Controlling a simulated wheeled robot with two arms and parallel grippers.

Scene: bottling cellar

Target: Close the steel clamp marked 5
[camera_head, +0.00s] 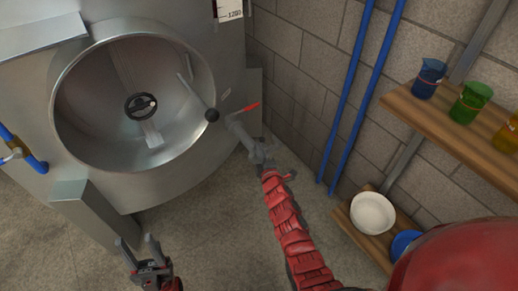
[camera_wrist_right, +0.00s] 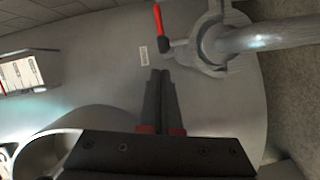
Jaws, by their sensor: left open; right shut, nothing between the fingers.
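The steel clamp (camera_wrist_right: 210,45) is a grey ring around a pipe (camera_wrist_right: 270,36), low on the right side of the steel tank. Its red lever (camera_wrist_right: 158,24) stands out away from the ring. In the head view the red lever (camera_head: 249,107) points up and right. A small label (camera_wrist_right: 143,55) sits beside the clamp; its marking is unreadable. My right gripper (camera_wrist_right: 162,73) is shut and empty, its tips just below the lever's dark base; I cannot tell whether they touch. My left gripper (camera_head: 140,248) is open and empty.
Blue pipes (camera_head: 345,100) run up the brick wall. A wooden shelf (camera_head: 440,125) holds coloured beakers; a lower one holds a white bowl (camera_head: 373,213).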

